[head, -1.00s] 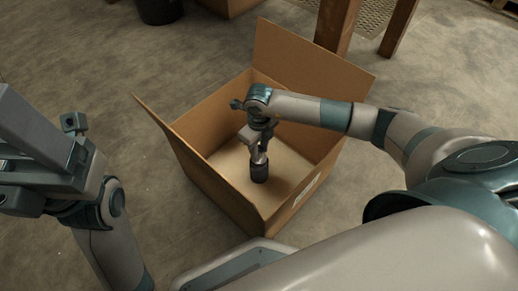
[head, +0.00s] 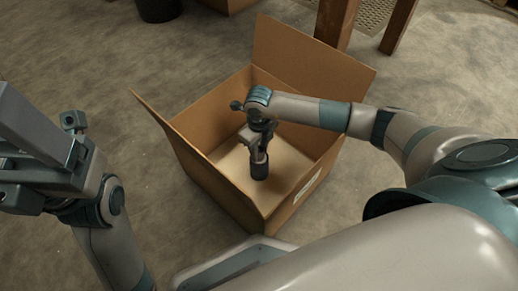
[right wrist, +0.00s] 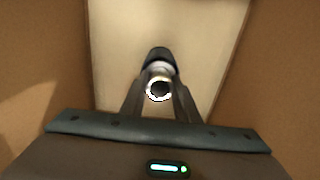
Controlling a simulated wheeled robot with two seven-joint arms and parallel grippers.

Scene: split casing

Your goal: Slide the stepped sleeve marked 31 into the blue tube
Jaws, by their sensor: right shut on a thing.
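My right gripper (head: 259,153) reaches down into an open cardboard box and is shut on a pale, shiny round piece (right wrist: 159,88), whose bright ring-shaped end faces the right wrist camera. A dark, short cylinder (head: 259,170) shows directly below the fingertips, in line with the pale piece. It also shows beyond the fingers in the right wrist view (right wrist: 158,55). I cannot tell whether the dark cylinder is a separate tube or part of the held piece. No 31 mark is readable and no clearly blue tube shows. My left gripper (head: 72,140) is at the far left, outside the box.
The cardboard box (head: 205,180) stands on the concrete floor with flaps (head: 312,65) raised at the back and left. Its walls surround my right gripper closely. Wooden legs (head: 336,25) and a dark bin (head: 158,8) are behind. Floor left of the box is clear.

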